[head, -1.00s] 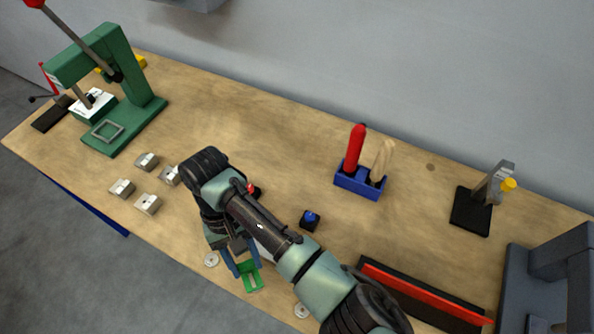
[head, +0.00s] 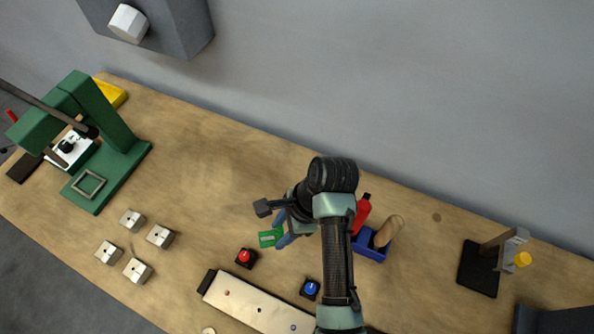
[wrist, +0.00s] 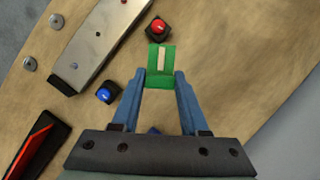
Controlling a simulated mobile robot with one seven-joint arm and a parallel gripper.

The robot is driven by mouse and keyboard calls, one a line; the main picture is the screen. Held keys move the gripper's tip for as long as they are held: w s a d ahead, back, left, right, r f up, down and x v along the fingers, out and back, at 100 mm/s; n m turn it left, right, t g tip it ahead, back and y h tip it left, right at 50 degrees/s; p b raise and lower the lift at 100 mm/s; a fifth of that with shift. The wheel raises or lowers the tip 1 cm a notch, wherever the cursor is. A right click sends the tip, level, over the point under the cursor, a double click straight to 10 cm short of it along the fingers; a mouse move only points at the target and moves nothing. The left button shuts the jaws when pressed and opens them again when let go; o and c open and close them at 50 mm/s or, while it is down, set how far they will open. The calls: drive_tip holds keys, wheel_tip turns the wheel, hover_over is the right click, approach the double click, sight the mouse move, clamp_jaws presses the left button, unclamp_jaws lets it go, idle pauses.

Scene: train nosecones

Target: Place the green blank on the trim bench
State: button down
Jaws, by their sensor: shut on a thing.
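The green blank (head: 267,239) is a small block with a pale slot. It also shows in the wrist view (wrist: 154,78), between the tips of the two blue fingers. My gripper (head: 281,236) is shut on it, and it appears above the wooden bench top (head: 215,195). I cannot tell the exact height. No part of the bench is labelled as the trim bench. A long metal plate (head: 252,306) with a red and a blue dot lies below the gripper in the head view; it also shows in the wrist view (wrist: 108,35).
A red button (head: 245,257) and a blue button (head: 311,288) are near the plate. A green press (head: 115,165) stands at the left, with several metal blocks (head: 134,271) in front. A blue tool holder (head: 371,246) is close right of the gripper. Bare wood lies left of the gripper.

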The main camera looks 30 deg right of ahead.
drive_tip(key=s+d+f+m+t+h+p, duration=0.1)
drive_tip(key=s+d+f+m+t+h, duration=0.1)
drive_tip(key=s+d+m, duration=0.6)
drive_tip(key=shift+n+y, duration=0.3)
drive_tip(key=shift+n, duration=0.2)
wheel_tip(320, 180, down, 10)
drive_tip(key=shift+s+a+r, duration=0.15)
drive_tip(key=shift+r, duration=0.05)
drive_tip(key=shift+f, duration=0.1)
drive_tip(key=shift+c, duration=2.1)
unclamp_jaws()
drive_tip(key=shift+r+p, duration=0.2)
drive_tip(key=shift+p, duration=0.15)
drive_tip(key=v, duration=1.2)
drive_tip(key=shift+s, duration=0.2)
drive_tip(key=shift+a+f, duration=0.1)
drive_tip(key=shift+f, duration=0.05)
